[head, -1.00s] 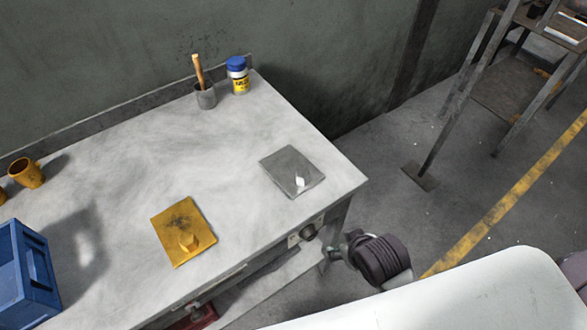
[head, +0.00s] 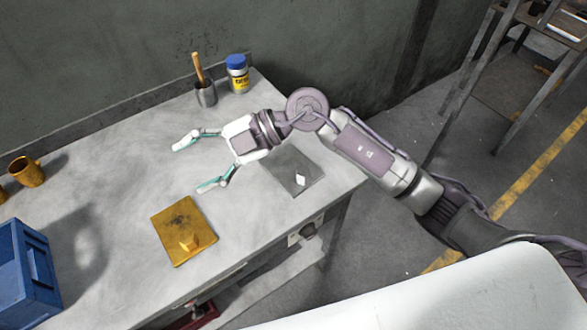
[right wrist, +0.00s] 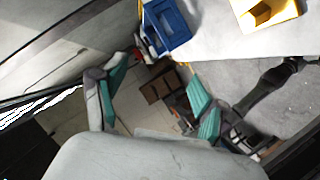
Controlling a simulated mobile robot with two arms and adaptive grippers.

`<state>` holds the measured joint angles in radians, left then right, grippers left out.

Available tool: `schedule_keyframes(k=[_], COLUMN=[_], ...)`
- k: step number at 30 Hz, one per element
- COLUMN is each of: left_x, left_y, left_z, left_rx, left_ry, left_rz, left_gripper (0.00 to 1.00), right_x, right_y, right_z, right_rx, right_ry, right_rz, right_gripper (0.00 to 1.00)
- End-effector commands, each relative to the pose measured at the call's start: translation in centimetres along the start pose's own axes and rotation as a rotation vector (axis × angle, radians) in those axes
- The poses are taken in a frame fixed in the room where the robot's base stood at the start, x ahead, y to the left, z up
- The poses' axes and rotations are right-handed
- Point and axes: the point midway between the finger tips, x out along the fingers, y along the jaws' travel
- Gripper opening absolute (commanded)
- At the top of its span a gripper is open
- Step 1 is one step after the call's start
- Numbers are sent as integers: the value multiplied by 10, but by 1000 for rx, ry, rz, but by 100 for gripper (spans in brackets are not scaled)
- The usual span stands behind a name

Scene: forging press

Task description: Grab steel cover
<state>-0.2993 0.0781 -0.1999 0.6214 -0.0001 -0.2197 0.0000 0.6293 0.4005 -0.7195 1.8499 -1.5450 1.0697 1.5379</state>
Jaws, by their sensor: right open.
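The steel cover is a flat grey square plate (head: 286,174) with a small pale knob, lying near the right end of the workbench in the head view. Part of its far side is hidden by my right arm. My right gripper (head: 195,165) is open and empty above the bench, left of the steel cover, with its fingers pointing left, away from the plate. In the right wrist view its teal-padded fingers (right wrist: 155,95) are spread with nothing between them. The steel cover cannot be made out there. My left gripper is not in view.
A yellow plate with a knob (head: 178,222) lies on the workbench (head: 120,160) left of the steel cover. A blue crate (head: 22,280), an orange mug (head: 27,172), a grey cup with a wooden handle (head: 206,93) and a blue-lidded jar (head: 238,80) also stand there.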

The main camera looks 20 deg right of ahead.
Motion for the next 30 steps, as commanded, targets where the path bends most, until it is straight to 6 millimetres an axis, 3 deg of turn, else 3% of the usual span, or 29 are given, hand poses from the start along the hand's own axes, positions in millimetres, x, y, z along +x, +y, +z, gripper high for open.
schedule_keyframes(k=[1, 3, 6, 9, 13, 17, 24, 30], left_x=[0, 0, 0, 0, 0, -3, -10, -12], left_y=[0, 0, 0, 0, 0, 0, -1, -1], left_z=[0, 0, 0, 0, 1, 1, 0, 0], left_rx=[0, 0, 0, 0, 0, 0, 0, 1], left_ry=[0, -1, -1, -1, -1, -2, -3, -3], left_rz=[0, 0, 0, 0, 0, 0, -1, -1], left_gripper=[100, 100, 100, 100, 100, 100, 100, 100], right_x=[-13, -40, -93, -141, -177, -182, -166, -158], right_y=[-14, -33, -45, -48, -48, -58, -91, -106], right_z=[29, 66, 106, 126, 135, 144, 173, 188], right_rx=[18, 81, 190, 291, 370, 396, 393, 390], right_ry=[-135, -333, -614, -837, -999, -1040, -1034, -1033], right_rz=[-163, -356, -541, -639, -691, -705, -705, -703], right_gripper=[72, 72, 72, 72, 72, 72, 72, 72])
